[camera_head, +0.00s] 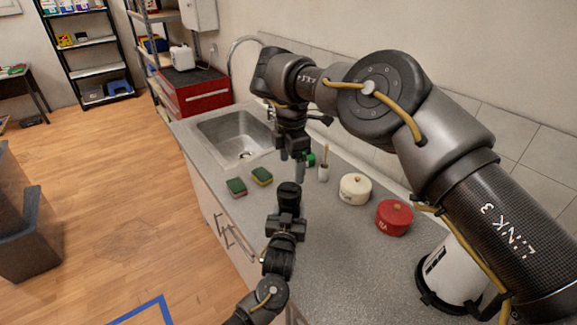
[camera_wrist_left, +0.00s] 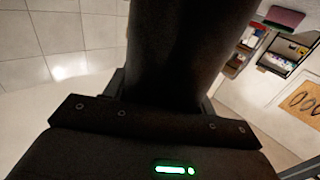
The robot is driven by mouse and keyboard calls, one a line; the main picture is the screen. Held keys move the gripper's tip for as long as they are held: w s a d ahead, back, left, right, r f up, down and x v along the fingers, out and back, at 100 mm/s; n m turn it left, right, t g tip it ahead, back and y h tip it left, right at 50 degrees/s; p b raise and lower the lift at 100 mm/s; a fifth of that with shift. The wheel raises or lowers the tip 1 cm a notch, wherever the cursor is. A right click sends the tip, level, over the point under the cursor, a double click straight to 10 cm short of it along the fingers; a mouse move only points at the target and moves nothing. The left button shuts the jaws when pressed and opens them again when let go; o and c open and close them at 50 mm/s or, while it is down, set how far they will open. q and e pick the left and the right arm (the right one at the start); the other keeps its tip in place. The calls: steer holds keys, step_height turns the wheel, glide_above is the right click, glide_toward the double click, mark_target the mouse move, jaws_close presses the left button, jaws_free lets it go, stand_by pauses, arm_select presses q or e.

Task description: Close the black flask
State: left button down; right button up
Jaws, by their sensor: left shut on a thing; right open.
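The black flask (camera_head: 288,194) is held upright in front of the counter by my left gripper (camera_head: 287,222), which is shut on it. In the left wrist view the dark flask body (camera_wrist_left: 190,55) fills the upper middle, between the jaws. Its top is outside that view, and in the head view it is too small and dark to tell whether a lid sits on it. My right gripper (camera_head: 293,156) points down above and behind the flask, apart from it. It is open, and I see nothing between its fingers.
Two sponges (camera_head: 237,187) lie on the grey counter (camera_head: 335,255) near the sink (camera_head: 235,137). A small holder (camera_head: 323,173), a cream pot (camera_head: 355,188) and a red pot (camera_head: 394,217) stand to the right. A white canister (camera_head: 452,272) is partly behind my right arm.

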mark_target(289, 189)
steer(key=n, duration=0.5)
steer(key=shift+s+a+f, duration=0.1)
steer(key=shift+a+f, duration=0.05)
steer(key=shift+f, duration=0.05)
steer(key=n, duration=0.3)
steer(key=shift+s+f, duration=0.1)
steer(key=n, duration=0.4)
steer(key=shift+s+a, duration=0.1)
steer(key=shift+a, duration=0.05)
steer(key=n, duration=0.4)
steer(key=shift+f, duration=0.15)
steer(key=shift+f, duration=3.95)
